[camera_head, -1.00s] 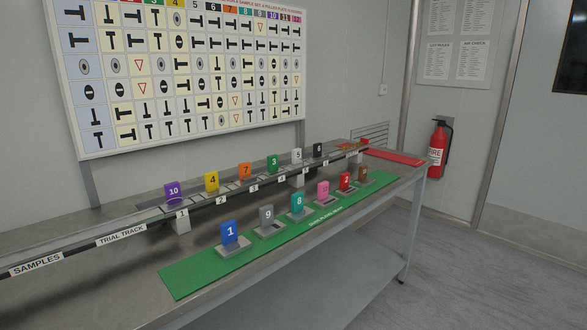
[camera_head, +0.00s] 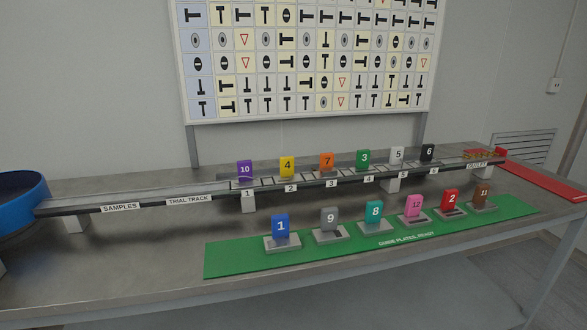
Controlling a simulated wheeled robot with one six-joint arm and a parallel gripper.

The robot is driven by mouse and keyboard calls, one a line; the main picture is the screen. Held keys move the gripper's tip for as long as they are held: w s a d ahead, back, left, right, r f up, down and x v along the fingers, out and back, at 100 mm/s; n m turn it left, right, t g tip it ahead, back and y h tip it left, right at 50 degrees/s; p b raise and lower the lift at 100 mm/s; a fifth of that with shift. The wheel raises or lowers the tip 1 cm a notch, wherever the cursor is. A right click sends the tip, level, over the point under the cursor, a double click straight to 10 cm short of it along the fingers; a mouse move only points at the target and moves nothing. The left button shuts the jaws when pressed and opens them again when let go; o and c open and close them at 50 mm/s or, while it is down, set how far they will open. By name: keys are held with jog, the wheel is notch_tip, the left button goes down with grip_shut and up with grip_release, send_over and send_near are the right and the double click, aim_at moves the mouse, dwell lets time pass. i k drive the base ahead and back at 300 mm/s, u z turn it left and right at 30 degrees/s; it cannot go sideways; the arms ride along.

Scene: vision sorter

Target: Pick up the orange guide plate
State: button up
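The orange guide plate (camera_head: 326,162), marked 7, stands upright on the raised trial track (camera_head: 190,199) at the back of the table. It is above the label 3, between the yellow plate (camera_head: 287,166) marked 4 on its left and the green plate (camera_head: 363,160) marked 3 on its right. Its lower edge meets the track. My gripper is not in view.
A green mat (camera_head: 226,262) in front carries several plates on grey bases, including blue 1 (camera_head: 281,227) and pink 12 (camera_head: 414,205). A blue bowl (camera_head: 20,200) stands at left, a red strip (camera_head: 545,181) at right. The table front left is bare.

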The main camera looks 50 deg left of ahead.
aim_at(328, 171)
jog(key=u, duration=0.85)
jog(key=i, duration=0.75)
jog(key=u, duration=0.9)
